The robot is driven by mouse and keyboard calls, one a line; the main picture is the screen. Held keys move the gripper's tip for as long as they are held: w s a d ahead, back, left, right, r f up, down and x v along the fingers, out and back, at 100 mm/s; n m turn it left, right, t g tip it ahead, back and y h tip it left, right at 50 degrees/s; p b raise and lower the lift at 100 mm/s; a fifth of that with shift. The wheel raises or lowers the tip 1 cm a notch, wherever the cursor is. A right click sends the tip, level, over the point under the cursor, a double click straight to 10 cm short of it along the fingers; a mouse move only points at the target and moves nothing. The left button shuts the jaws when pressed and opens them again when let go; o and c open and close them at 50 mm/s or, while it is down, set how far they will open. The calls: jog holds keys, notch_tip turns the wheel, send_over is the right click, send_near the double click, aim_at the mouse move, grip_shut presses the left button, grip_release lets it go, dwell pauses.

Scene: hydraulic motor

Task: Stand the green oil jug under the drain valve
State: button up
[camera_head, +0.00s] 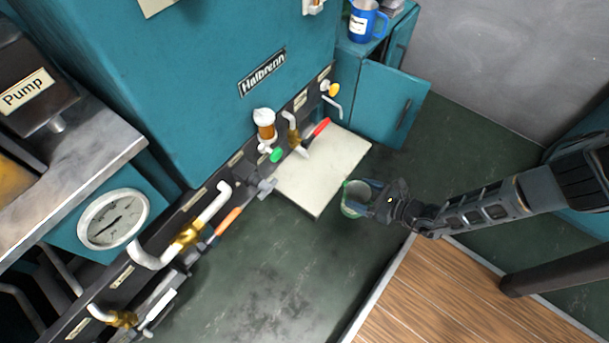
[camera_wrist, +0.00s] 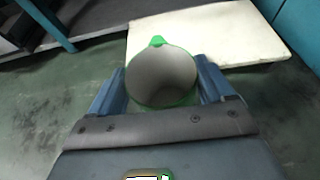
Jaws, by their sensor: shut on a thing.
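The green oil jug (camera_head: 351,199) is near the middle right of the head view, in front of the pale board's near right corner. My gripper (camera_head: 368,197) is shut on it from the right. In the wrist view the jug (camera_wrist: 162,76) sits between my two fingers (camera_wrist: 160,100), its round mouth and green spout facing the camera, the spout toward the board. I cannot tell whether its base touches the floor. A brass valve with a red handle (camera_head: 318,130) is on the machine's lower panel, over the far part of the board. Which valve is the drain is not labelled legibly.
The pale board (camera_head: 322,172) lies on the floor against the machine (camera_head: 230,70). A teal cabinet with its door (camera_head: 385,105) open stands behind it, with a blue jug (camera_head: 364,20) on top. Other valves and pipes (camera_head: 190,235) line the panel at left. The dark green floor (camera_head: 270,265) is clear in front.

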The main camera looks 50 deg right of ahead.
aim_at(344, 182)
jog(key=w+b, duration=0.4)
jog(key=w, duration=1.3)
jog(key=shift+w+a+f, duration=0.25)
jog(key=shift+w, duration=0.05)
jog(key=o, duration=1.7)
jog(key=shift+f, duration=0.1)
jog(key=shift+p+v, duration=2.35)
jog(key=shift+v, duration=3.75)
